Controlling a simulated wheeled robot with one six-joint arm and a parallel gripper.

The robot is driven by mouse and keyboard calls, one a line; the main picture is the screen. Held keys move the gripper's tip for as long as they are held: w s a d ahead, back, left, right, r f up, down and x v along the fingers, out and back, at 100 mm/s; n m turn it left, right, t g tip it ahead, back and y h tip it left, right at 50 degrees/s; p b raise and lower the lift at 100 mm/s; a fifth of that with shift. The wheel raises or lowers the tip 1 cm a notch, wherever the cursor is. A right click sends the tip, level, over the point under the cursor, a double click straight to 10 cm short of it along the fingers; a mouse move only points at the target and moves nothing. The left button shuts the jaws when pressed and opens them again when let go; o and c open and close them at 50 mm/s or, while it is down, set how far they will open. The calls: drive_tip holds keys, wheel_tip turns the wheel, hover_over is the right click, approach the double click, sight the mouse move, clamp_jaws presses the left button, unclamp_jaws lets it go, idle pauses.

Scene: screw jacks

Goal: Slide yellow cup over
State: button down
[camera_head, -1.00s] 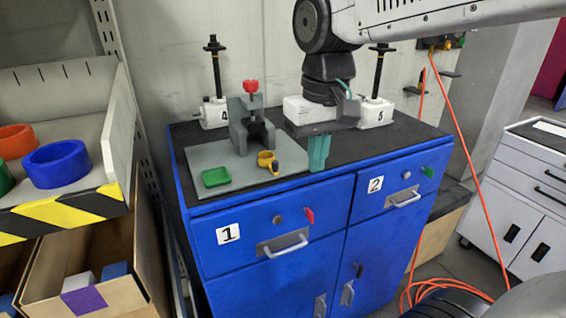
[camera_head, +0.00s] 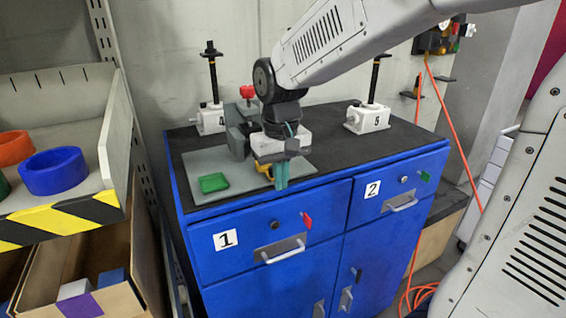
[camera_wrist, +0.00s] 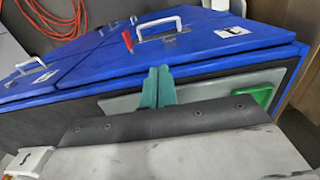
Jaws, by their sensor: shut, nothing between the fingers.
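The yellow cup (camera_head: 262,166) stands on the grey plate on top of the blue cabinet. In the head view it is mostly hidden behind my gripper, with only a bit of yellow showing at the left. It does not show in the wrist view. My gripper (camera_head: 281,186) has teal fingers pointing down, shut and empty, at the cup's right near the plate's front edge. I cannot tell whether they touch the cup. The fingers also show in the wrist view (camera_wrist: 158,82), over the plate's edge.
The grey plate (camera_head: 215,160) bears a green square dish (camera_head: 213,183), also in the wrist view (camera_wrist: 262,95), and a grey vise (camera_head: 236,135) with a red knob. Screw jacks 4 (camera_head: 211,118) and 5 (camera_head: 367,118) stand behind. The black top between plate and jack 5 is clear.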

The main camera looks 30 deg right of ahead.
sight(267, 172)
drive_tip(key=shift+w, duration=1.45)
drive_tip(key=shift+w, duration=0.1)
drive_tip(key=w, duration=0.8)
drive_tip(key=shift+w, duration=0.35)
drive_tip(key=s, duration=0.4)
drive_tip(key=shift+s+a+r, duration=0.1)
drive_tip(key=shift+s+r, duration=0.05)
drive_tip(key=shift+r, duration=0.25)
wheel_tip(267, 172, up, 9)
drive_tip(key=s+d+f, duration=0.1)
drive_tip(key=s+f, duration=0.2)
drive_tip(key=s, duration=1.1)
drive_tip(key=s+d+f+t, duration=0.1)
drive_tip(key=s+d+f, duration=0.1)
drive_tip(key=s, duration=1.3)
drive_tip(key=shift+d+f, duration=0.15)
drive_tip(key=shift+f, duration=0.75)
